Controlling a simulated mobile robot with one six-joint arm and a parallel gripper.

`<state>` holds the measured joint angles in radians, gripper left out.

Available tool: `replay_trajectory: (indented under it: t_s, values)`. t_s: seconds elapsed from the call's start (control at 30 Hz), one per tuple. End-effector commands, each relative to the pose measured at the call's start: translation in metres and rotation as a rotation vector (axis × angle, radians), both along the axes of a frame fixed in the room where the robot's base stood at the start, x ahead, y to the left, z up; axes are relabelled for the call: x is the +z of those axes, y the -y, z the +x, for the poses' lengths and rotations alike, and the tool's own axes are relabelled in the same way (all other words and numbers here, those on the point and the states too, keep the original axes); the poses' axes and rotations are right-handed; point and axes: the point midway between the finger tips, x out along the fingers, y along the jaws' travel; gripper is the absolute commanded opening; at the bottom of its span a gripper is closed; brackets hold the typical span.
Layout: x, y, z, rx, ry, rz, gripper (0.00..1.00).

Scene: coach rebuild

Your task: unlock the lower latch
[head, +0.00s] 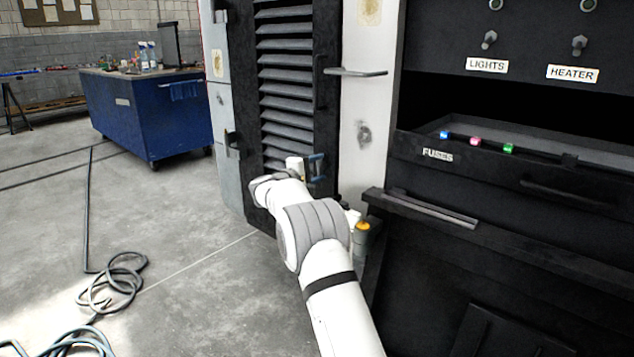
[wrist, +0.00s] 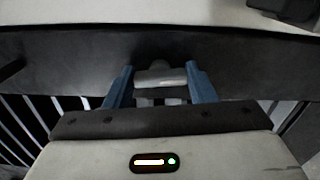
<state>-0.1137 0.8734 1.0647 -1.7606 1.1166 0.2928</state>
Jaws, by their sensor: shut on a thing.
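The lower latch (wrist: 160,77) shows in the wrist view as a short pale grey bar on the dark door frame. My gripper (wrist: 158,72) has its two blue fingers on either side of the bar and is shut on it. In the head view my gripper (head: 315,167) is at the lower right part of the louvred door (head: 287,85), against its dark frame. There my wrist and fingers hide the latch. The bar's exact turn is hard to tell.
A grey handle (head: 355,72) sticks out from the white post right of the door. The dark panel with the fuses drawer (head: 480,165) stands close to my arm on the right. A hose (head: 115,285) lies on the open floor at left, before a blue workbench (head: 150,110).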

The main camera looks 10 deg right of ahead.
Motion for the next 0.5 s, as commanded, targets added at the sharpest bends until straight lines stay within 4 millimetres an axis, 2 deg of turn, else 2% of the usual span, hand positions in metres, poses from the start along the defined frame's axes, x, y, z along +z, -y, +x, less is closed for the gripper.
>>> replay_trajectory:
  t_s: [0.03,0.5]
  values:
    - [-0.0063,0.0011,-0.0005,-0.003,0.019,0.015,0.27]
    - [-0.0027,0.0012,-0.0004,-0.003,0.108,0.078,0.27]
